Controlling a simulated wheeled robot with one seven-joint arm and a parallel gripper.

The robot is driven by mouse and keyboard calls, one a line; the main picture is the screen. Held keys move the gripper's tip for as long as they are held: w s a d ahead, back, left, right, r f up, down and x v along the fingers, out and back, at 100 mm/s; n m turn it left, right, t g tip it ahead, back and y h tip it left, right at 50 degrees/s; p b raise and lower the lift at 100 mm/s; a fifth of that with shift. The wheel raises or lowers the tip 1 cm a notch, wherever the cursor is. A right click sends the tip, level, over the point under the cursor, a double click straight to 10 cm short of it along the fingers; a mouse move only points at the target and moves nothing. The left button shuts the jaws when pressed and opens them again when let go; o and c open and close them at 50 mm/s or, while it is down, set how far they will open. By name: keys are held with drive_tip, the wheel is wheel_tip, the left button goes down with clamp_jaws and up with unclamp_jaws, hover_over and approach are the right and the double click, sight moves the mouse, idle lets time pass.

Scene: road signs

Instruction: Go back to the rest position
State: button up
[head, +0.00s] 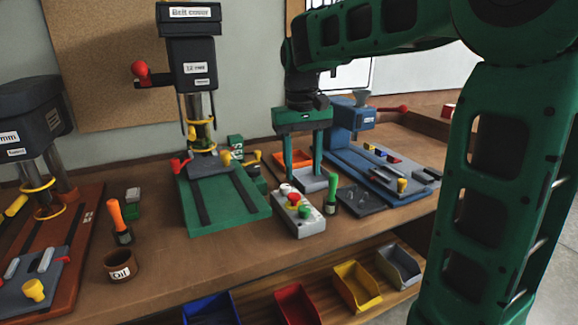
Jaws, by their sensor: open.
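My gripper (304,170) is at the end of my green arm, right of the middle in the head view. Its two green fingers point down and stand apart, with no object visibly held between them. The fingertips are over the bench, just behind a grey control box (299,212) with red, yellow and green buttons. I cannot tell whether the tips touch anything. An orange tray (292,158) shows partly behind the fingers.
A drill press (192,70) with a green base stands left of my gripper, and a blue machine (351,122) stands right. An orange-handled tool (116,215) and an oil pot (121,266) are at left. Coloured bins (357,285) sit below the bench (200,262).

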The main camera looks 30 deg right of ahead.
drive_tip(key=s+d+f+m, duration=0.1)
drive_tip(key=s+d+f, duration=0.2)
drive_tip(key=s, duration=0.6)
drive_tip(key=s+d+f+m, duration=0.2)
drive_tip(key=s+f, duration=0.3)
drive_tip(key=s, duration=0.4)
drive_tip(key=s+d+f+m, duration=0.1)
drive_tip(key=s+d+f, duration=0.3)
drive_tip(key=s, duration=0.5)
drive_tip(key=shift+s+y, duration=0.15)
drive_tip(key=shift+y, duration=0.25)
drive_tip(key=shift+w+f, duration=0.2)
drive_tip(key=shift+w, duration=0.45)
drive_tip(key=shift+c, duration=0.7)
